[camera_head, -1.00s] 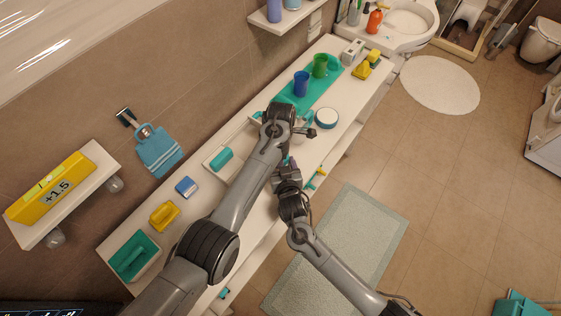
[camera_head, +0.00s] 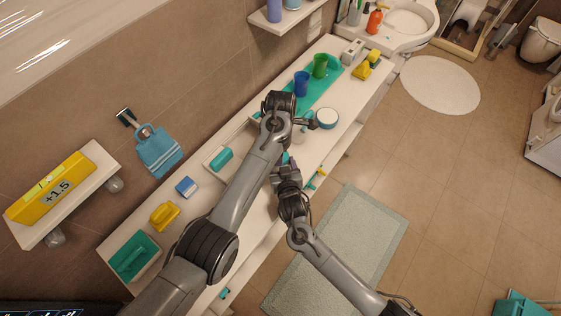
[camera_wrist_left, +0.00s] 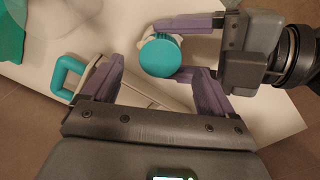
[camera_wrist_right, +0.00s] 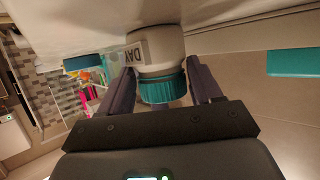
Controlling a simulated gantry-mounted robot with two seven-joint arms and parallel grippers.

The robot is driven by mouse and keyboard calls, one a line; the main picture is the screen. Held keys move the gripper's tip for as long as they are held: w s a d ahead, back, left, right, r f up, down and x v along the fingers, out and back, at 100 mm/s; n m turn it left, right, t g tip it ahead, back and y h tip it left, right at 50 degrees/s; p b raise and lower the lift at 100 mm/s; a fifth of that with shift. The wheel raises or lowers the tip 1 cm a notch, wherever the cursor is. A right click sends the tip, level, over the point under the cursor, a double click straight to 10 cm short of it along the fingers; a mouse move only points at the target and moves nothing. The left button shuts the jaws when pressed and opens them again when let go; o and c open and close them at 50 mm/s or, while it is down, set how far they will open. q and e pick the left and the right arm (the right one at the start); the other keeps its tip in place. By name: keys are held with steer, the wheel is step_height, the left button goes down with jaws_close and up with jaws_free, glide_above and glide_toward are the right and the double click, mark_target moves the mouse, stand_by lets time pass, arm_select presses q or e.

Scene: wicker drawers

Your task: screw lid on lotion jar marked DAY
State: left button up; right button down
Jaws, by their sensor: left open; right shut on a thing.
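The lotion jar marked DAY (camera_wrist_right: 160,45) is white with a dark-lettered label, upside down in the right wrist view. A ribbed teal lid (camera_wrist_right: 163,87) sits on its mouth; I cannot tell how tightly. My right gripper (camera_wrist_right: 161,70) is shut on the jar from the side, its fingers flanking the lid and jar. The left wrist view shows the round lid top (camera_wrist_left: 160,56) between the right gripper's purple fingers. My left gripper (camera_wrist_left: 150,66) is open, with its fingers spread near the lid. In the head view my arms mostly hide the jar.
The long white shelf (camera_head: 210,190) holds a teal-handled box (camera_head: 221,159), a blue-and-white block (camera_head: 186,187), a yellow item (camera_head: 164,216) and a green container (camera_head: 134,256).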

arm_select(q)
steer(key=shift+r, duration=0.25)
steer(key=shift+c, duration=0.4)
